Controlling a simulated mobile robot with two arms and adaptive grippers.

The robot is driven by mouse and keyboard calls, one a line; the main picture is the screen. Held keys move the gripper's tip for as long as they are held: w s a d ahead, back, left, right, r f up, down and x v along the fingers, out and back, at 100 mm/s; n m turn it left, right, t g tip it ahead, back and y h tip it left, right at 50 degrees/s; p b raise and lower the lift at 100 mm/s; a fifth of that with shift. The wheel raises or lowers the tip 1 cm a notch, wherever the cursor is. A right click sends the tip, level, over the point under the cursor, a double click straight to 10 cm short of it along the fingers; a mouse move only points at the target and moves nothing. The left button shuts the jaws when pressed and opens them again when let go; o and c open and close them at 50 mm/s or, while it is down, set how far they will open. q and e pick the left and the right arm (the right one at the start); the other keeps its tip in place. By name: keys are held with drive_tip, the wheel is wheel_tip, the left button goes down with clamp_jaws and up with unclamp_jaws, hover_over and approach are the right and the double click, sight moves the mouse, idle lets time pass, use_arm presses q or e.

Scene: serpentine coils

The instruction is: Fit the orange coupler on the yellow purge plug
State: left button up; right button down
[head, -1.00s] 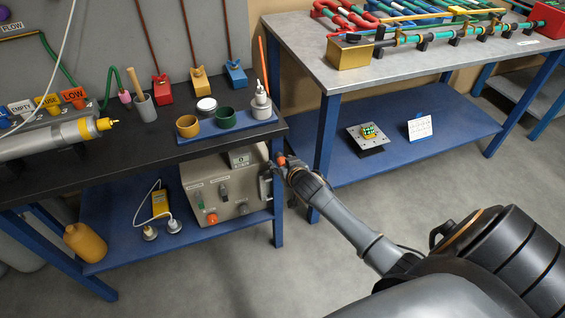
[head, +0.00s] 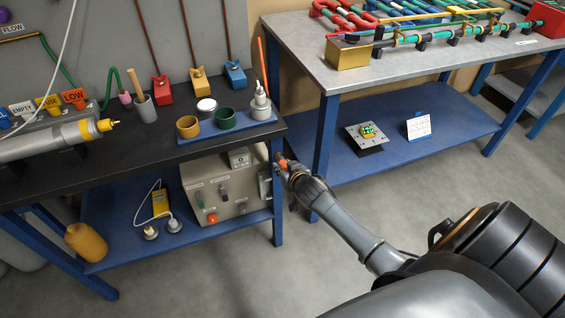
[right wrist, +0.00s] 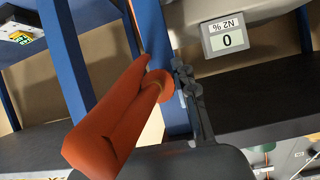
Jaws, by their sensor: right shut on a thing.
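My right gripper (head: 281,163) shows in the head view beside the right leg of the left bench, in front of the gap between the benches. It is shut on the orange coupler (head: 283,167), of which only a small part shows there. In the right wrist view the orange coupler (right wrist: 110,120) is large and tilted, with grey finger parts of the gripper (right wrist: 188,90) against its right side. My left gripper is not in view.
A grey box with an N2 readout (head: 238,157) stands on the left bench's lower shelf. A blue tray (head: 245,127) with cups and a grey fitting lies at the bench's right end. The right bench (head: 300,40) carries coloured coils. The floor between is clear.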

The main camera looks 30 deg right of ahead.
drive_tip(key=shift+s+a+p, duration=0.2)
drive_tip(key=shift+s+p, duration=0.2)
drive_tip(key=shift+s, duration=0.4)
drive_tip(key=shift+s+a+p, duration=0.2)
drive_tip(key=shift+s+p, duration=0.2)
drive_tip(key=shift+s, duration=0.4)
